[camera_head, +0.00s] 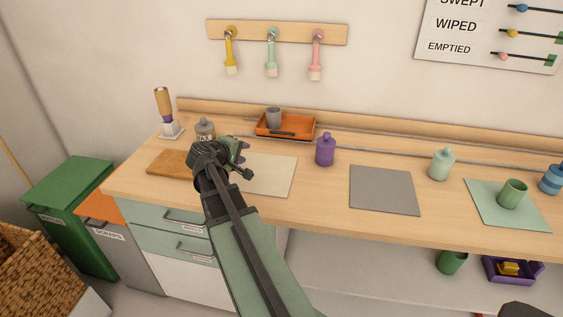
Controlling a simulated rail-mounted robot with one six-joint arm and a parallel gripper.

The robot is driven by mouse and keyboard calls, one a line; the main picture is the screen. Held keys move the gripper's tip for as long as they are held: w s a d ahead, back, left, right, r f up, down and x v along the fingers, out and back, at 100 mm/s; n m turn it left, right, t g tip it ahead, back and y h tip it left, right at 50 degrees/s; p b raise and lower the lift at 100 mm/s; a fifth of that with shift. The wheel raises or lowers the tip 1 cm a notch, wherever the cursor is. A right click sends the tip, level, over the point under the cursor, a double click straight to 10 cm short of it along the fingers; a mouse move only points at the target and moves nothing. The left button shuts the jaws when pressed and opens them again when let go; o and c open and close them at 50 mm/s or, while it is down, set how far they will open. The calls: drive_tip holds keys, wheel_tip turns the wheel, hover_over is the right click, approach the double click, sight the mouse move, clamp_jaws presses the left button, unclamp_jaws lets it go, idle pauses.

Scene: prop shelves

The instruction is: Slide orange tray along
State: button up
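The orange tray (270,133) sits at the back of the wooden counter, beside a long metal rail. My gripper (240,152) is above the counter, in front and to the left of the tray. It appears apart from the tray. Its fingers are small and partly hidden by the wrist, so I cannot tell whether they are open or shut.
A grey jar (205,130) stands just behind my wrist. A purple bottle (325,150) stands right of the tray. A cream mat (272,177), a brown board (168,163) and a grey mat (384,190) lie on the counter (335,213).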

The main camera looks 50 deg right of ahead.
sight(281, 133)
drive_tip(key=d+h, duration=0.1)
drive_tip(key=d, duration=0.2)
drive_tip(key=s+d+n+h+b, duration=0.1)
drive_tip(key=d, duration=0.2)
drive_tip(key=d+h, duration=0.1)
drive_tip(key=d, duration=0.2)
drive_tip(key=shift+s+d+f+n+b, duration=0.1)
drive_tip(key=shift+s+f+n+b, duration=0.2)
drive_tip(key=shift+s+b, duration=0.1)
drive_tip(key=shift+r, duration=0.2)
drive_tip(key=b+x, duration=0.1)
drive_tip(key=x, duration=0.9)
drive_tip(key=shift+d+b, duration=0.3)
drive_tip(key=shift+b, duration=0.05)
drive_tip(key=shift+s, duration=0.1)
clamp_jaws()
